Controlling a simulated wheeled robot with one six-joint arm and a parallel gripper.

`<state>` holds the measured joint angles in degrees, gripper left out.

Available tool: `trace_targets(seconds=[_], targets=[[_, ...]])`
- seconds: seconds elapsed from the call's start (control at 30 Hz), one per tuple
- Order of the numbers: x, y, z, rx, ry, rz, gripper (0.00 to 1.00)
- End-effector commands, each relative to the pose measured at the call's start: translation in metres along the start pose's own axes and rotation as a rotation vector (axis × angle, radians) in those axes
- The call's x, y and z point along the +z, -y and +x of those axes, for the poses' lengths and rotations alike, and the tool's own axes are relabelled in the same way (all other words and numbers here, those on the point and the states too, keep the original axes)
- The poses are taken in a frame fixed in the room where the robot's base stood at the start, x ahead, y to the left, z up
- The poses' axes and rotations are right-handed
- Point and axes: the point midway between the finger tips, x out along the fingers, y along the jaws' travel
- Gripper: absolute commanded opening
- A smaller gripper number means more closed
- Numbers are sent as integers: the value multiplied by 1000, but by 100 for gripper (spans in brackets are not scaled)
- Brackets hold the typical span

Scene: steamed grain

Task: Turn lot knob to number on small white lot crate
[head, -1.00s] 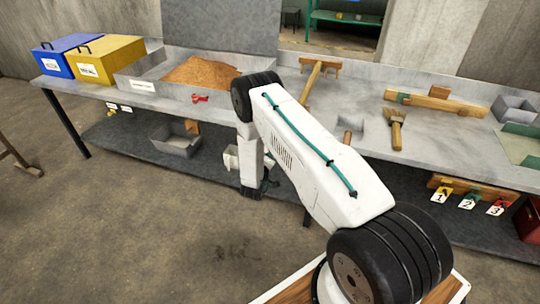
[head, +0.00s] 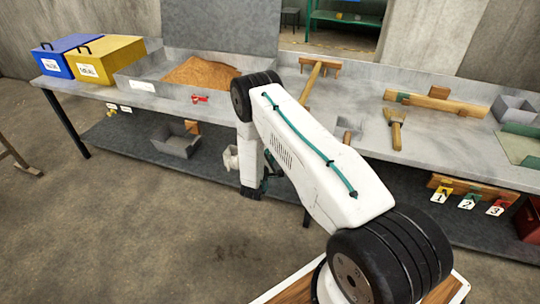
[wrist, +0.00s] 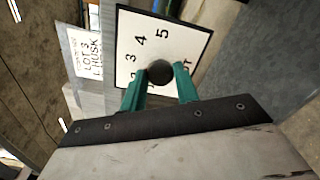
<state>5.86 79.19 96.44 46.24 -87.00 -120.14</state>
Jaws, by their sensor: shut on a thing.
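In the wrist view a white dial plate (wrist: 183,38) with a dark border carries black numbers. The 3, 4 and 5 are clear, and lower marks are partly covered. The dark round lot knob (wrist: 160,72) sits low on the plate. My gripper (wrist: 160,82) has its two green fingers closed on the knob from both sides. I cannot see any pointer on the knob. A white label (wrist: 88,52) left of the dial reads LOT 3 with "HUSK" below. In the head view my arm mostly hides my gripper, low by the bench's lower shelf.
The grey bench (head: 360,150) holds a bin of brown grain (head: 200,72), a yellow box (head: 104,60), a blue box (head: 60,55) and a brush (head: 397,130). An open grey bin (head: 176,140) stands on the lower shelf. Number tags (head: 467,202) hang at right. Front floor is clear.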

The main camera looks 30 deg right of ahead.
Motion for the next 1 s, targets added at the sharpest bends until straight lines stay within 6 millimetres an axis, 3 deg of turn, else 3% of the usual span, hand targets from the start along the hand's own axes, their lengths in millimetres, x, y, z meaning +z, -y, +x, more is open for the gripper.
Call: trace_targets(seconds=[0.6, 1.0], targets=[[2, 2, 0, -8, 4, -550, 8], [2, 2, 0, -9, 3, -738, 8]])
